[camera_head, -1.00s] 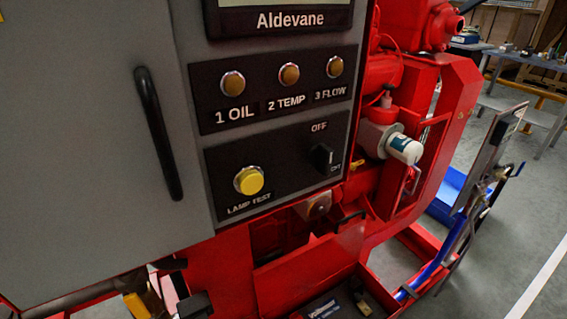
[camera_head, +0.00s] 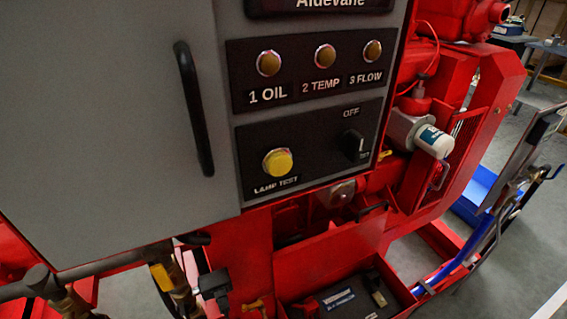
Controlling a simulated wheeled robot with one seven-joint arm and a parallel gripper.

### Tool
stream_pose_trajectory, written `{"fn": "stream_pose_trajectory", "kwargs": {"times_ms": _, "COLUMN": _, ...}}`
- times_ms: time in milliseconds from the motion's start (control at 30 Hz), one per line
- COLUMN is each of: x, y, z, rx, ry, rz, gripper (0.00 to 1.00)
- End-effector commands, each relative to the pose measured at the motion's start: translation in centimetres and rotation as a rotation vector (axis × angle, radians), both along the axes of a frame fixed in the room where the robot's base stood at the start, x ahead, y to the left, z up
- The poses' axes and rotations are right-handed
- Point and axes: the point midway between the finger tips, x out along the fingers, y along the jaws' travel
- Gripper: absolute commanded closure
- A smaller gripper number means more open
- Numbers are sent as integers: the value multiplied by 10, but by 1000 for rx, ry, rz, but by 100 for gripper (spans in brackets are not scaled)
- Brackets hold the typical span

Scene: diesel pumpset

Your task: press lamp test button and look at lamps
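The yellow lamp test button (camera_head: 278,162) sits at the lower left of the black control panel, above the label LAMP TEST. Three round amber-brown lamps stand in a row above it: 1 OIL (camera_head: 268,63), 2 TEMP (camera_head: 325,56) and 3 FLOW (camera_head: 372,50). All three look dull, with no clear glow. A black rotary switch (camera_head: 354,145), marked OFF at its top, is to the right of the button. My gripper is not in view, and nothing covers the button or lamps.
A grey cabinet door (camera_head: 100,120) with a black vertical handle (camera_head: 194,108) fills the left. Red pumpset framework (camera_head: 490,130) and a white filter (camera_head: 434,141) stand at right. Pipes and valves (camera_head: 170,275) lie below. Open grey floor shows at far right.

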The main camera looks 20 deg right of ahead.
Motion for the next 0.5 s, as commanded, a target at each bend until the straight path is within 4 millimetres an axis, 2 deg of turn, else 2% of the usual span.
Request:
{"fn": "stream_pose_trajectory", "kwargs": {"times_ms": 100, "x": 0, "y": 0, "z": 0, "rx": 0, "ry": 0, "rz": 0, "gripper": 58}}
{"fn": "stream_pose_trajectory", "kwargs": {"times_ms": 500, "x": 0, "y": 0, "z": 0, "rx": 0, "ry": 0, "rz": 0, "gripper": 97}}
